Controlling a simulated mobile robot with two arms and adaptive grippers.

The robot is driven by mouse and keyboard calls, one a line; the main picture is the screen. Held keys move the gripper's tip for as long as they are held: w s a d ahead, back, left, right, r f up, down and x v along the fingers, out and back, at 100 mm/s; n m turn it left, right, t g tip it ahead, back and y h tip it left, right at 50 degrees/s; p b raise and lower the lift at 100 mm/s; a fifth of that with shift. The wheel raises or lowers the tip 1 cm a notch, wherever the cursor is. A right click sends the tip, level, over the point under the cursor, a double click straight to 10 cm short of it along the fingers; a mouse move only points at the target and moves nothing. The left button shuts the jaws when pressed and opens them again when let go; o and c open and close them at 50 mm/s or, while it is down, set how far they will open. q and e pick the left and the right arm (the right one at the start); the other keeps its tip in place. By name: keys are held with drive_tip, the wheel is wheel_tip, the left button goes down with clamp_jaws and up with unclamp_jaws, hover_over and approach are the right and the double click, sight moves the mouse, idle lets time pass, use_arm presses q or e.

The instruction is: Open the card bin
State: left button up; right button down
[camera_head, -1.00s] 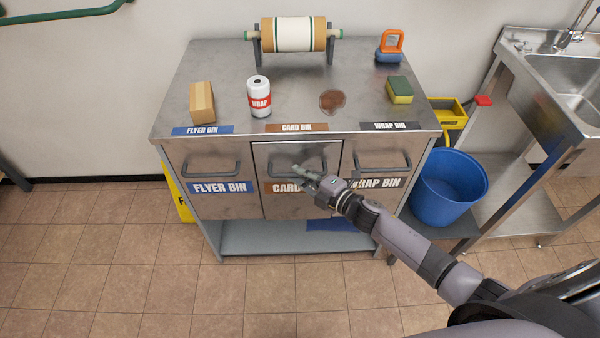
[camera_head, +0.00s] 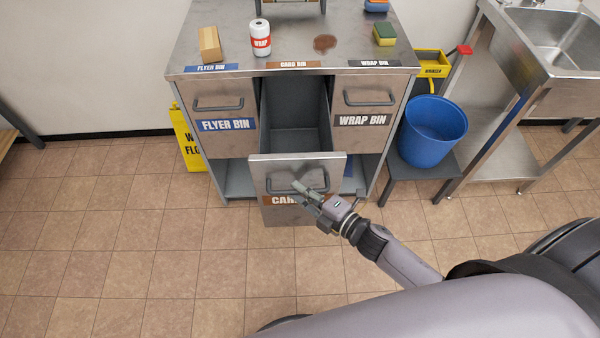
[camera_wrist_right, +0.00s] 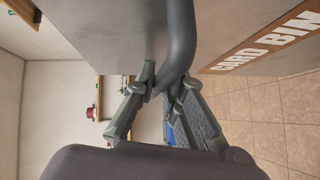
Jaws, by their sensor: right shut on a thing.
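The card bin (camera_head: 270,165) is the middle drawer of the metal cabinet, and it stands pulled well out. Its grey inside (camera_head: 296,115) shows and looks empty. My right gripper (camera_head: 303,190) is at the bin's front and is shut on the bar handle (camera_head: 284,184). In the right wrist view the fingers (camera_wrist_right: 160,92) close around the grey handle bar (camera_wrist_right: 182,40), beside the brown card bin label (camera_wrist_right: 268,45). The left gripper is not in view.
The flyer bin (camera_head: 222,112) and wrap bin (camera_head: 368,105) are shut on either side. A box, a wrap roll (camera_head: 260,38), a brown stain and a sponge (camera_head: 384,35) are on top. A blue bucket (camera_head: 432,130) stands right. The floor in front is clear.

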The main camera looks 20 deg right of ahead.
drive_tip(key=s, duration=0.1)
drive_tip(key=s+a, duration=0.1)
drive_tip(key=s, duration=0.1)
drive_tip(key=shift+s, duration=0.3)
drive_tip(key=c, duration=2.1)
unclamp_jaws()
drive_tip(key=o, duration=0.4)
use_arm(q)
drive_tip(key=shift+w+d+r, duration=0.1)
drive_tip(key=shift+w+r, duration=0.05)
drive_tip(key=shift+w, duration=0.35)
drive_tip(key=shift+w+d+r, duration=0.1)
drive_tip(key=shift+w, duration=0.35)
use_arm(e)
drive_tip(key=shift+o, duration=0.2)
